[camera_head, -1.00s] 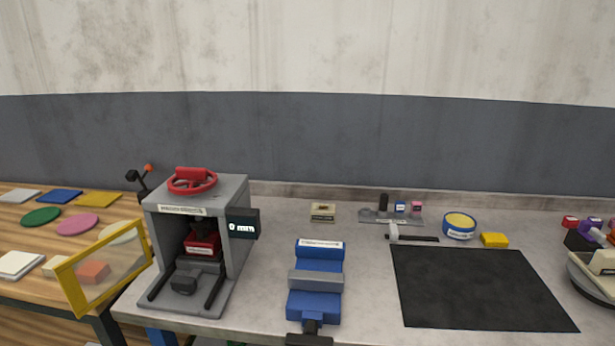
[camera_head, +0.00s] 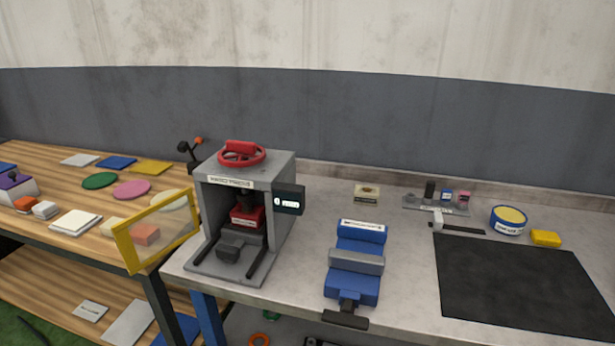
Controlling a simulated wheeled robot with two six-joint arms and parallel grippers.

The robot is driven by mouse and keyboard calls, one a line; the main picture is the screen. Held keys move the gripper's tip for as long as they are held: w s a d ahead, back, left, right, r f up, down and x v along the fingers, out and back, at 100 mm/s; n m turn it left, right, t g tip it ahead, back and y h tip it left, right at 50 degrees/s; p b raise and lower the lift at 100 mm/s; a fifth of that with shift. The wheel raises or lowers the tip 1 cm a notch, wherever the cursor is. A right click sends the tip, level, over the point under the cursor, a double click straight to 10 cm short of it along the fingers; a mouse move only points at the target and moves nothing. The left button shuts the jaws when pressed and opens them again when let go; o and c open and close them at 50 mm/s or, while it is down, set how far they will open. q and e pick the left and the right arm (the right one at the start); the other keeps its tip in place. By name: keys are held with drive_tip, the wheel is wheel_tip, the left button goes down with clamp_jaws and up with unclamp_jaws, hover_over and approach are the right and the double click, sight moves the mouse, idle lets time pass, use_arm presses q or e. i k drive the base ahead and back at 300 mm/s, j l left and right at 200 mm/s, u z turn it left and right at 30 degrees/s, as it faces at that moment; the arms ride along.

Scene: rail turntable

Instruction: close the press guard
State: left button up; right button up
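The grey press (camera_head: 282,222) stands on the grey bench, with a red handwheel (camera_head: 241,154) on top and a small dark display (camera_head: 289,201) on its right side. Its guard (camera_head: 157,230), a clear panel in a yellow frame, hangs from the press's left front edge. The guard is swung open to the left, over the gap beside the wooden table. The press front is uncovered, and a red block (camera_head: 247,215) shows inside. Neither of my grippers is in view.
A blue vise (camera_head: 357,262) stands right of the press, with its handle at the bench's front edge. A black mat (camera_head: 520,285) lies farther right. A wooden table (camera_head: 60,222) with coloured discs and plates is on the left. Bench space between press and vise is clear.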

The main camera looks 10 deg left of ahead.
sight(122, 236)
drive_tip(key=j+z, duration=0.5)
drive_tip(key=z, duration=0.2)
drive_tip(key=j+z, duration=0.1)
drive_tip(key=j, duration=0.4)
drive_tip(key=k+j+z, duration=0.1)
drive_tip(key=j, duration=0.85)
drive_tip(key=k+j+z, duration=0.15)
drive_tip(key=j, duration=0.3)
drive_tip(key=k+j+z, duration=0.1)
drive_tip(key=j, duration=0.35)
drive_tip(key=k+j, duration=0.1)
drive_tip(key=j, duration=0.35)
drive_tip(key=k+j, duration=0.1)
drive_tip(key=j, duration=0.35)
drive_tip(key=k+l+z, duration=0.15)
drive_tip(key=k+l, duration=0.1)
drive_tip(key=l, duration=0.05)
